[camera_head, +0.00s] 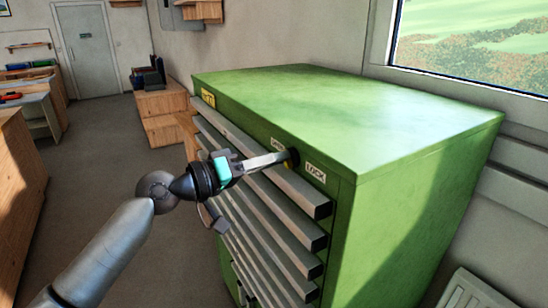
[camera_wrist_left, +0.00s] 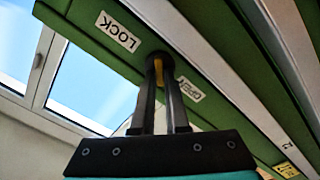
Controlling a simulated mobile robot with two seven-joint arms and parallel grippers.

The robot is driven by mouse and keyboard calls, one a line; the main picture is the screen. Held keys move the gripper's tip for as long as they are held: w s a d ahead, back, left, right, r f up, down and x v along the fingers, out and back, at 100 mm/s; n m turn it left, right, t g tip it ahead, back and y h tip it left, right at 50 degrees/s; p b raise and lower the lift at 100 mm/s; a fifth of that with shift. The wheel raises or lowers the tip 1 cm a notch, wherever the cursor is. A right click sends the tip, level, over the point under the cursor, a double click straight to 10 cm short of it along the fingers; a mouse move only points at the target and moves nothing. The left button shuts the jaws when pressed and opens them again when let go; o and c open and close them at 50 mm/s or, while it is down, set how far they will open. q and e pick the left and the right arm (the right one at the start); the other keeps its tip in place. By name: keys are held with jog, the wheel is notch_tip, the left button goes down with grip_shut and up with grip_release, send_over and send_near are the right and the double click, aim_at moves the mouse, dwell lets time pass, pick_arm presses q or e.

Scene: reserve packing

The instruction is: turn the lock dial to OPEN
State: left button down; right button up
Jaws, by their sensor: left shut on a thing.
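The green drawer cabinet (camera_head: 430,135) has a small dark lock dial (camera_head: 294,157) on its upper front edge. A white LOCK label (camera_head: 316,172) is right of the dial, and a second small label is left of it. My left gripper (camera_head: 283,158) reaches in from the left and is shut on the dial. In the left wrist view the fingertips (camera_wrist_left: 162,84) close around the dial (camera_wrist_left: 158,62), with yellow showing between them. The LOCK label (camera_wrist_left: 118,31) and OPEN label (camera_wrist_left: 190,89) appear on either side. The fingers hide much of the dial, so I cannot tell where it points.
Several grey drawer handles (camera_head: 270,222) run below the dial, close to my left arm. A yellow label (camera_head: 208,97) is at the cabinet's far end. Wooden crates (camera_head: 162,103) stand behind. A window is at the right. Open floor lies left of the cabinet.

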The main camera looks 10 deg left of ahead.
pick_arm(q)
jog(key=shift+f, duration=0.1)
jog(key=c, duration=0.9)
grip_release()
jog(key=shift+s+a, duration=0.1)
jog(key=shift+b+v, duration=2.75)
jog(key=shift+v, duration=4.8)
